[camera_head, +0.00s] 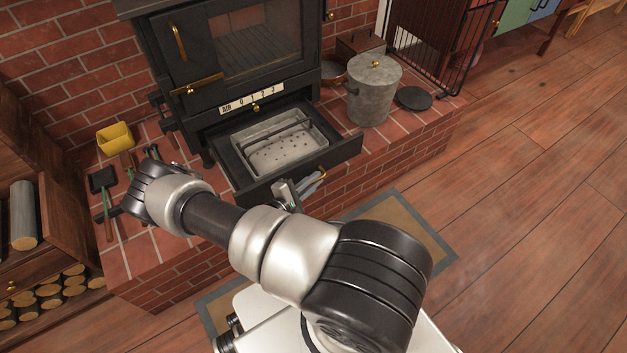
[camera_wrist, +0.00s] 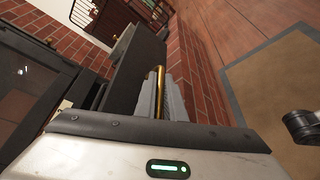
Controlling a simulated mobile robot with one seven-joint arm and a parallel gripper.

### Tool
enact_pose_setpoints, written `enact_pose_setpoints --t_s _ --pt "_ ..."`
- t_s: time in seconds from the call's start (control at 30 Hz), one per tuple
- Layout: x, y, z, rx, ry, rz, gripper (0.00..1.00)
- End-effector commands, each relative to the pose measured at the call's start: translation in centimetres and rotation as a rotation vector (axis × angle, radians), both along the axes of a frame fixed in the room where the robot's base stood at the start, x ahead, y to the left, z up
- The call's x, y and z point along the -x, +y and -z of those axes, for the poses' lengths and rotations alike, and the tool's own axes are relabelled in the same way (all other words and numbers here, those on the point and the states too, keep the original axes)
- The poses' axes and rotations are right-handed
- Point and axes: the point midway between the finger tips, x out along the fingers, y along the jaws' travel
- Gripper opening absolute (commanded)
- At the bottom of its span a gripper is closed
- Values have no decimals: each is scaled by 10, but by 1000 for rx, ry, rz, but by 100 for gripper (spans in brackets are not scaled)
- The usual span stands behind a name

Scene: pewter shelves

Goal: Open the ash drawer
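The ash drawer (camera_head: 343,150) under the black stove (camera_head: 225,75) is pulled out in the head view. A grey metal ash pan (camera_head: 290,160) with holes in its bottom shows inside it. My gripper (camera_head: 312,182) is at the drawer's front, by its brass handle (camera_head: 323,172). In the wrist view, the brass handle (camera_wrist: 159,90) lies between the two grey fingers of my gripper (camera_wrist: 160,100), which look closed against it. The dark drawer front (camera_wrist: 135,70) is just beside the fingers. My arm hides part of the drawer front's left end in the head view.
A lidded grey ash bucket (camera_head: 373,95) and a dark round lid (camera_head: 413,98) stand right of the drawer on the brick hearth (camera_head: 405,130). A yellow container (camera_head: 115,138) and fire tools (camera_head: 105,185) are at left. A mat (camera_head: 405,222) lies before the hearth; the right floor is clear.

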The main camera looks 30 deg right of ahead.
Motion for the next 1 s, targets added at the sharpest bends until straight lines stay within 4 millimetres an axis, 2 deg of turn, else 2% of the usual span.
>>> enact_pose_setpoints --t_s 0.03,0.07,0.33,0.47,0.67,1.0 --pt "0 2 2 -5 0 -2 13" --pt "0 2 2 -5 0 -2 17" --pt "0 1 1 -2 0 -1 17" --pt "1 8 -2 -2 0 -2 17" --pt "12 42 -10 -4 -1 -6 17" --pt "39 119 -28 -4 -1 -6 17"
